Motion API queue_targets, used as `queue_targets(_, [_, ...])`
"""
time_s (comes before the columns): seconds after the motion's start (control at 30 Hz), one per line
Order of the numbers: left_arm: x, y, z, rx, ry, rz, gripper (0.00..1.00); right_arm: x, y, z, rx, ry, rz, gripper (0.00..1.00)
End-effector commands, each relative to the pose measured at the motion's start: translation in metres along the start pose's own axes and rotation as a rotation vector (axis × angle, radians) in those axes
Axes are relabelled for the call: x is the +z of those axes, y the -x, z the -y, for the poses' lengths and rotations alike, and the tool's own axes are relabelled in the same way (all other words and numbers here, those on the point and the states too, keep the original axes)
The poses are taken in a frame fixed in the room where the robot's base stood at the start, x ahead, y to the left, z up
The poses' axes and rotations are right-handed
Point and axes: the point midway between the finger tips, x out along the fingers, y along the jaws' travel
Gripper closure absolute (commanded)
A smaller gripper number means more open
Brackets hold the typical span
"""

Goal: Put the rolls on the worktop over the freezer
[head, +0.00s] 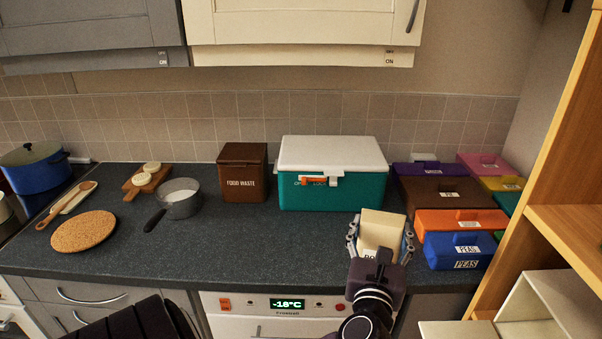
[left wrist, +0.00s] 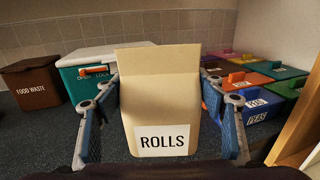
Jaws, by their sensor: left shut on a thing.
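The rolls are a cream box (head: 382,227) labelled ROLLS, which faces me in the left wrist view (left wrist: 158,95). My left gripper (head: 380,240) is shut on the box, with one finger along each side; its fingers also show in the left wrist view (left wrist: 163,120). The box is upright over the front right of the dark worktop (head: 255,245). I cannot tell whether its base touches the worktop. The freezer (head: 250,304), a white front with a -18°C display, is under the worktop's front edge, left of my gripper. My right gripper is not in view.
A teal cool box (head: 330,190) and a brown food waste bin (head: 242,172) stand at the back. Several coloured tubs (head: 458,250) crowd the right. A saucepan (head: 180,200) and cork mat (head: 84,231) are at left. The worktop's front middle is clear.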

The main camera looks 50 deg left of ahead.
Motion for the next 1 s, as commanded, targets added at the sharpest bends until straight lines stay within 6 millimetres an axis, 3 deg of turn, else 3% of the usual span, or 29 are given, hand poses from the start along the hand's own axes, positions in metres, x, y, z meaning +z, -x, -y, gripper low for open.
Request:
queue_targets(0.03, [0.022, -0.015, 0.000, 0.041, 0.008, 0.008, 0.67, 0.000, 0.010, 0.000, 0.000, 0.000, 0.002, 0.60])
queue_targets(0.3, [0.086, -0.071, 0.001, 0.212, 0.004, 0.007, 0.67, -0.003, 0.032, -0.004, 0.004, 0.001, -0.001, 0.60])
queue_targets(0.53, [0.112, -0.090, 0.005, 0.259, -0.001, 0.006, 0.67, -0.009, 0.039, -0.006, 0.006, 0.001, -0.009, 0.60])
queue_targets(0.67, [0.098, -0.092, 0.006, 0.264, -0.006, 0.001, 0.67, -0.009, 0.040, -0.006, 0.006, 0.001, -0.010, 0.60])
queue_targets(1.0, [0.009, -0.091, 0.005, 0.264, -0.009, 0.002, 0.67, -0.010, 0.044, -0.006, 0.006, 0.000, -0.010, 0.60])
